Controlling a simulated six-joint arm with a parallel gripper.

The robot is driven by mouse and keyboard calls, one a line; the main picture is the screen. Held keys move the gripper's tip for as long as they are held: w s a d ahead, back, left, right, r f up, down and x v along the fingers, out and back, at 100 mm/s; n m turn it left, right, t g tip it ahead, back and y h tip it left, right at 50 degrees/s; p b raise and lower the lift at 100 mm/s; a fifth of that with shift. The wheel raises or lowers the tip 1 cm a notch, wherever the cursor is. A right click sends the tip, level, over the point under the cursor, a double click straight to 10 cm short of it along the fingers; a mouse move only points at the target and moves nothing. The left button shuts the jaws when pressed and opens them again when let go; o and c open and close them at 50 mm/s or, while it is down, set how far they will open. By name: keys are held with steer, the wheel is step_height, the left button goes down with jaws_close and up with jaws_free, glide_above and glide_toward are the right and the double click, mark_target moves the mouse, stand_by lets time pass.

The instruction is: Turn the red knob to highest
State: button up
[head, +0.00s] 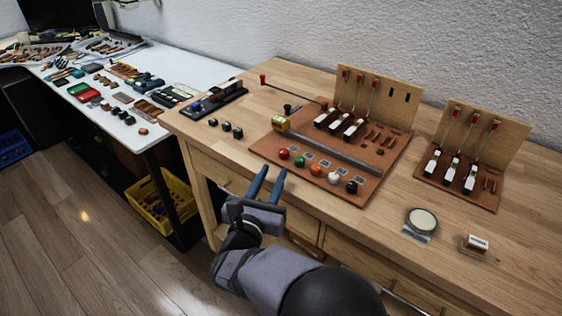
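A row of round knobs sits along the front of a brown board (397,153) on the wooden bench. The red knob (284,154) is at the left end, then the green knob (300,161), orange knob (316,170), white knob (334,178) and black knob (352,187). Small grey plates lie behind them; their marks are too small to read. My gripper (275,169) is in front of the bench edge, its two blue fingers apart and empty. The fingertips appear just below the red knob in the picture, not touching it. The red knob's setting cannot be told.
A round tin (422,221) lies at the front right. Bare bench lies left of the knobs.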

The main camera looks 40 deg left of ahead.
mark_target(282, 154)
steer(key=shift+p+x, duration=0.5)
steer(key=shift+x, duration=3.1)
jaws_close()
